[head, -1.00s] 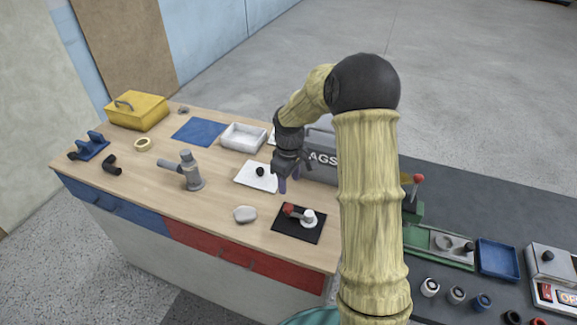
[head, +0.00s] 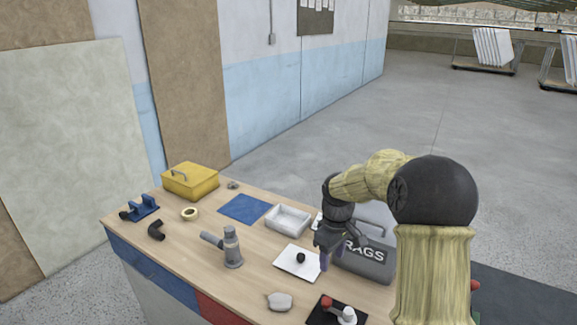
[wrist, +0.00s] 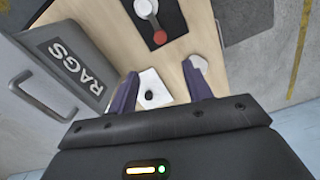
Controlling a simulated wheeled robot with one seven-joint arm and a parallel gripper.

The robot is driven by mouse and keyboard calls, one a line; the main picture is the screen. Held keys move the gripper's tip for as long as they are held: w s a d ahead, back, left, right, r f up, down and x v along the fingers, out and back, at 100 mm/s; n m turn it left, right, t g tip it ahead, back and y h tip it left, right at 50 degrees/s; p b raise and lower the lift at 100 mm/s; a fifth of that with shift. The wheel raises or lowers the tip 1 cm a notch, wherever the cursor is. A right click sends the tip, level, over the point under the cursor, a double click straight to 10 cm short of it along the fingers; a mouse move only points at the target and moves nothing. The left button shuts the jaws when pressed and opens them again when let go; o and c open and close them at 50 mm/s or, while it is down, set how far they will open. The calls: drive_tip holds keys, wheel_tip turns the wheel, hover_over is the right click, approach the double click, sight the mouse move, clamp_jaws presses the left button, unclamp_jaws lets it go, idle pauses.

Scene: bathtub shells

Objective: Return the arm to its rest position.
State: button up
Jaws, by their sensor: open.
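My gripper (head: 326,262) is above the workbench (head: 205,262), over the right edge of a white sheet (head: 287,264) that bears a small black knob-like piece (head: 301,258). In the wrist view my gripper (wrist: 166,85) has its two purple fingers spread apart, with nothing between them. The white sheet (wrist: 156,78) and black piece (wrist: 149,95) show beyond the fingers. My arm rises from the lower right and bends down to the gripper.
A grey RAGS box (head: 362,262) stands close right of my gripper. A black plate (head: 318,312) with a red-knobbed lever, a grey fitting (head: 232,250), a white tray (head: 288,220), a blue mat (head: 244,208) and a yellow box (head: 190,181) are on the bench.

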drive_tip(key=s+a+m+t, duration=0.1)
drive_tip(key=s+m, duration=0.6)
drive_tip(key=s, duration=1.4)
drive_tip(key=shift+a+f+m+t, duration=0.3)
drive_tip(key=shift+m+t, duration=0.1)
drive_tip(key=shift+t, duration=0.3)
